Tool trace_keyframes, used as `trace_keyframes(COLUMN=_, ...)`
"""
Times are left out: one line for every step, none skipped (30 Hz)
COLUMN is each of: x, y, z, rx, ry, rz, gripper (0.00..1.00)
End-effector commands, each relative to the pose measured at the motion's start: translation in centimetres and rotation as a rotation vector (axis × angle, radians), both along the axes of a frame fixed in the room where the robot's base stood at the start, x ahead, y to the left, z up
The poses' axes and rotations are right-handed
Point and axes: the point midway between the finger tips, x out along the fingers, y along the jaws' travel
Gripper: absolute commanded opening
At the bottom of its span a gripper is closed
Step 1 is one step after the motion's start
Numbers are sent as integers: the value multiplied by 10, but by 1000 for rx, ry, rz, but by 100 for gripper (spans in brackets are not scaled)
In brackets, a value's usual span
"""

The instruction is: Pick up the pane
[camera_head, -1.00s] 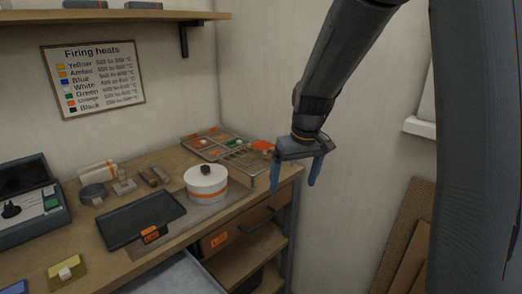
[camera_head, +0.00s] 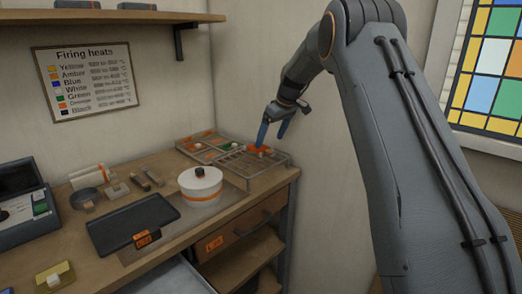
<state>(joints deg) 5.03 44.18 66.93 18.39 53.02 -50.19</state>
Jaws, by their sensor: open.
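An orange pane (camera_head: 252,148) with a small pale knob lies on the wire rack (camera_head: 274,168) at the right end of the bench. My gripper (camera_head: 270,142) is open, with its blue fingers pointing down over the rack. The left finger overlaps the orange pane in view; I cannot tell whether it touches. Nothing shows between the fingers. A green pane (camera_head: 229,146) lies in the sorting tray (camera_head: 196,137) behind the rack. A yellow pane (camera_head: 49,284) with a pale knob lies at the bench's front left.
A white lidded pot (camera_head: 202,189) with an orange band stands left of the rack. A dark tray (camera_head: 128,226) lies further left. The wall is close behind the rack. My arm covers much of the right side.

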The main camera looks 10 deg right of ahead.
Motion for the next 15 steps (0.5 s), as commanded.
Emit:
trace_keyframes(x=1, y=2, z=-4, rx=0, ry=3, rz=1, gripper=88)
trace_keyframes(x=2, y=2, z=-8, rx=0, ry=3, rz=1, gripper=88)
trace_keyframes(x=3, y=4, z=-13, rx=1, ry=3, rz=0, gripper=88)
trace_keyframes(x=4, y=5, z=-17, rx=0, ry=4, rz=0, gripper=88)
trace_keyframes(x=5, y=6, z=-21, rx=1, ry=4, rz=0, gripper=88)
trace_keyframes(x=7, y=7, z=-25, rx=1, ry=3, rz=0, gripper=88)
trace_keyframes(x=9, y=8, z=-30, rx=0, ry=2, rz=-1, gripper=88)
trace_keyframes(x=10, y=8, z=-33, rx=0, ry=2, rz=-1, gripper=88)
trace_keyframes(x=12, y=9, z=-37, rx=0, ry=2, rz=-1, gripper=88)
trace_keyframes(x=12, y=10, z=-39, rx=0, ry=1, rz=-1, gripper=88)
trace_keyframes(x=13, y=10, z=-41, rx=0, ry=1, rz=-1, gripper=88)
trace_keyframes(x=14, y=10, z=-44, rx=0, ry=1, rz=-1, gripper=88)
trace_keyframes(x=14, y=11, z=-44, rx=0, ry=1, rz=-1, gripper=88)
trace_keyframes(x=14, y=11, z=-45, rx=0, ry=0, rz=-1, gripper=88)
trace_keyframes(x=15, y=11, z=-45, rx=0, ry=0, rz=-1, gripper=88)
